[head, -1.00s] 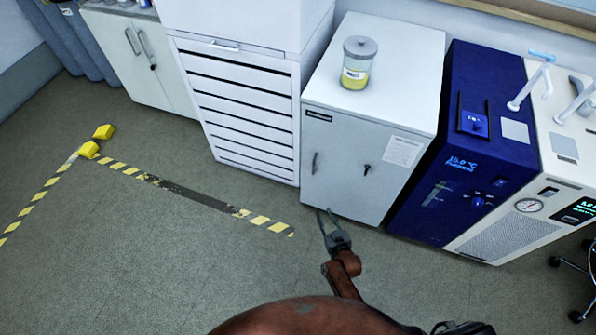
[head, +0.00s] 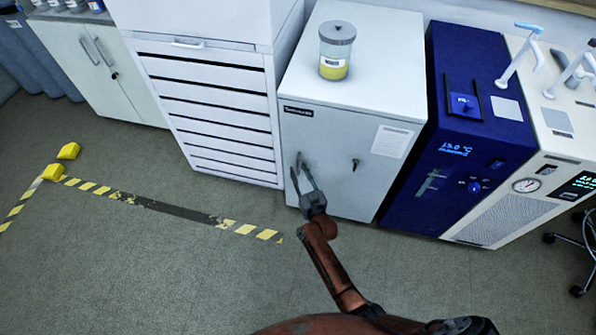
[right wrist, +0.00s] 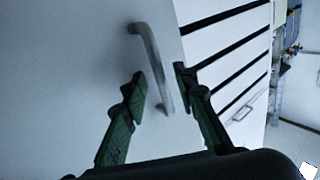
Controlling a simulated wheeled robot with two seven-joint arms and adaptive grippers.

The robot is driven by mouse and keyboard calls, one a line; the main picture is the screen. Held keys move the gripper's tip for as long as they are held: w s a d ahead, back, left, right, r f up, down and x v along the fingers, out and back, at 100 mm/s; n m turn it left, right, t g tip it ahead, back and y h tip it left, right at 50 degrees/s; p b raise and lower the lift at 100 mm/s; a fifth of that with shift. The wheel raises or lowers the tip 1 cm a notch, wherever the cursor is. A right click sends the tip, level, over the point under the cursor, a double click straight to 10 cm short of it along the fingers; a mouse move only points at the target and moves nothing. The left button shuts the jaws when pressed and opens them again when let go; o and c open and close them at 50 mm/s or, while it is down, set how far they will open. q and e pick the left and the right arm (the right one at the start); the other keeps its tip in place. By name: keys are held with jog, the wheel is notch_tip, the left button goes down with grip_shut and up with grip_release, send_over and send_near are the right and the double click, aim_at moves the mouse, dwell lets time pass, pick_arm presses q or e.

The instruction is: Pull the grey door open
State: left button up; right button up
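The grey door (head: 332,136) is the front of a low grey cabinet in the head view, and it looks shut. It has a bar handle (head: 298,160) at its left side and a small dark lock (head: 355,163) to the right. My right gripper (head: 301,174) is at the handle with its fingers open. In the right wrist view the handle (right wrist: 150,60) lies tilted, its lower part between the open fingers (right wrist: 160,76), and neither finger clearly touches it. The gripper hides part of the handle in the head view. My left gripper is not in view.
A jar with yellow contents (head: 337,50) stands on the cabinet top. A white drawer unit (head: 215,105) is close on the left, a blue machine (head: 455,130) on the right. The floor (head: 190,275) in front is clear, with striped tape at left.

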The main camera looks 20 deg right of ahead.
jog(key=shift+w, duration=0.2)
jog(key=shift+c, duration=0.5)
grip_shut()
